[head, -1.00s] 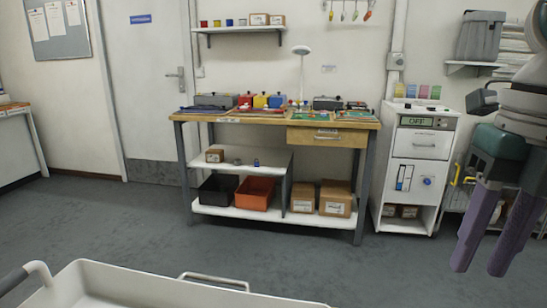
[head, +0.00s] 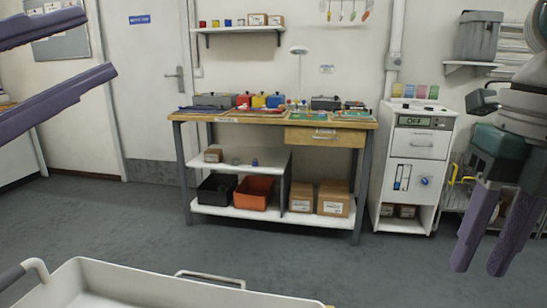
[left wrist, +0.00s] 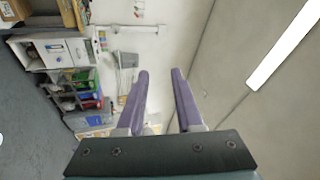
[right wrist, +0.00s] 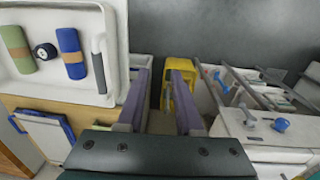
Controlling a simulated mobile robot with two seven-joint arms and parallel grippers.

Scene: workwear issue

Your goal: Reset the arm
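My left gripper (head: 112,52) reaches in from the upper left of the head view, with its two purple fingers apart. In the left wrist view its fingers (left wrist: 160,88) are spread with nothing between them, in front of a wall and ceiling. My right gripper (head: 480,262) hangs at the right of the head view, fingers pointing down and apart. In the right wrist view its fingers (right wrist: 163,82) are spread, and a yellow object (right wrist: 179,68) shows beyond them. Neither gripper touches anything that I can see.
A workbench (head: 262,119) with boxes stands ahead, beside a white cabinet (head: 418,145). A white tray (head: 130,278) is at the bottom front; the right wrist view shows rolled items in a white tray (right wrist: 112,50). Grey floor (head: 300,258) between is clear.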

